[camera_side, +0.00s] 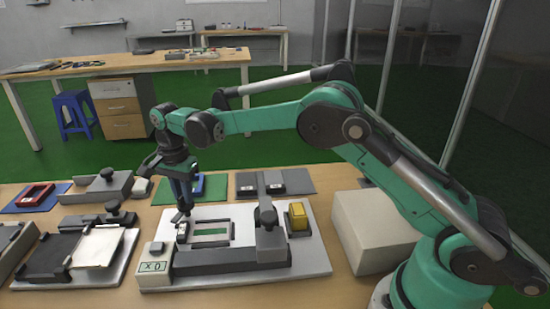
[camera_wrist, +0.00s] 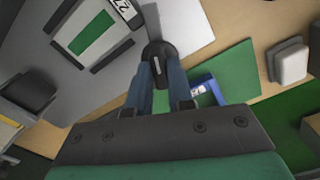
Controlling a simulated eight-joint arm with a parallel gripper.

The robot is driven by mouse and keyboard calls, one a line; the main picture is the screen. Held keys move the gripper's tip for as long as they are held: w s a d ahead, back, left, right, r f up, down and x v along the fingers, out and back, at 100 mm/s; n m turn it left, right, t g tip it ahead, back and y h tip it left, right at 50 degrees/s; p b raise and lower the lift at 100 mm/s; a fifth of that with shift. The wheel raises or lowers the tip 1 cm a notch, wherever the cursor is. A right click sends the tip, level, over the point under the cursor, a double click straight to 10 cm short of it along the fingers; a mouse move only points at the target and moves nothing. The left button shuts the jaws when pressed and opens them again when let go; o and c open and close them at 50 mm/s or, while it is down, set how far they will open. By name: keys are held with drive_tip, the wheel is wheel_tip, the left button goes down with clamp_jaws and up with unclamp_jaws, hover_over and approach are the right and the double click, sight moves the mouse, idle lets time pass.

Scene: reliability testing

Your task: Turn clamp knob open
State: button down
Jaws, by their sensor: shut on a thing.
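The clamp knob (camera_wrist: 157,50) is round and black with a light mark line on its top. In the wrist view it sits between my blue fingertips. My gripper (camera_side: 182,207) points down at the left part of the test fixture and is shut on the knob. In the wrist view my gripper (camera_wrist: 158,68) has a finger on each side of the knob. The fixture has a light base plate (camera_side: 315,250) and a pale frame around a green strip (camera_side: 210,232). In the side view my fingers largely hide the knob.
A small display box (camera_side: 153,268) stands at the fixture's left front corner. A dark upright clamp (camera_side: 268,228) and a yellow block (camera_side: 297,216) are to its right. A white box (camera_side: 372,230) stands near my base. Other fixtures (camera_side: 95,245) crowd the left side.

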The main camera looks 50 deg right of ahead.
drive_tip(key=m, duration=0.6)
drive_tip(key=shift+m, duration=0.4)
drive_tip(key=m, duration=0.6)
drive_tip(key=c, duration=0.9)
unclamp_jaws()
drive_tip(key=shift+c, duration=0.2)
drive_tip(key=shift+r, duration=2.25)
